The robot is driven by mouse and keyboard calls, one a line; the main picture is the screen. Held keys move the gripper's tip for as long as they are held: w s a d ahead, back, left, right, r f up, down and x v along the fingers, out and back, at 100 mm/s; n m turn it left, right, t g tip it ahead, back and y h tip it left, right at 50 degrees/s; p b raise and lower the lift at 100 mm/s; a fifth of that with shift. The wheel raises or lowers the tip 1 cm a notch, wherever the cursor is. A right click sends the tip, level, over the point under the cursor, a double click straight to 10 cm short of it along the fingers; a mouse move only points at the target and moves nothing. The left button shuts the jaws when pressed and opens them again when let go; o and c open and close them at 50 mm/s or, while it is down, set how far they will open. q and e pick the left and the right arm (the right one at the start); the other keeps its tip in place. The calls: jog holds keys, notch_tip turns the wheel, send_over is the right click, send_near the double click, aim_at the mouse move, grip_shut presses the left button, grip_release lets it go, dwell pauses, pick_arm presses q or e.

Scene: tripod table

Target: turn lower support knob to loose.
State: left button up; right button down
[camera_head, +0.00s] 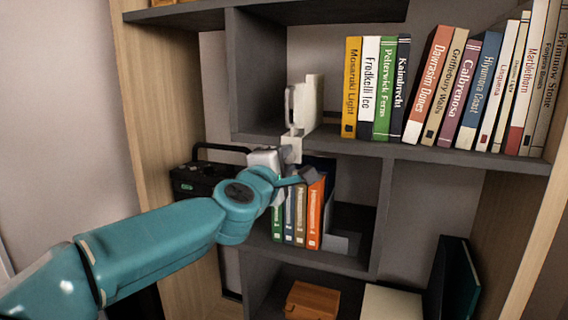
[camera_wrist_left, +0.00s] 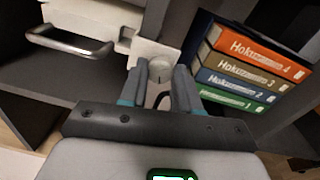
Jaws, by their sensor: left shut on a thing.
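A white support (camera_head: 311,98) with a handle stands at the edge of the middle shelf, and its lower block (camera_head: 292,142) reaches down over the shelf's front edge. In the left wrist view its white body (camera_wrist_left: 150,52) is above a pale round knob (camera_wrist_left: 160,68) with a small dark mark. My left gripper (camera_head: 293,163) is just below the block and hides the knob in the head view. Its two grey fingers (camera_wrist_left: 160,88) are closed around the knob from both sides. My right gripper is not in view.
Binders (camera_head: 300,212) stand on the lower shelf just beside and behind my left gripper. A dark device with a handle (camera_head: 196,181) is to the left. A row of books (camera_head: 380,90) fills the middle shelf (camera_head: 440,156) to the right. A wooden box (camera_head: 312,299) lies below.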

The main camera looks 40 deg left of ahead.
pick_arm(q)
jog(key=shift+n, duration=0.4)
jog(key=o, duration=1.1)
jog(key=shift+c, duration=0.2)
jog(key=p+v, duration=0.3)
jog(key=v, duration=1.3)
jog(key=shift+d, duration=0.15)
jog(key=shift+s+f, duration=0.1)
jog(key=shift+s, duration=0.05)
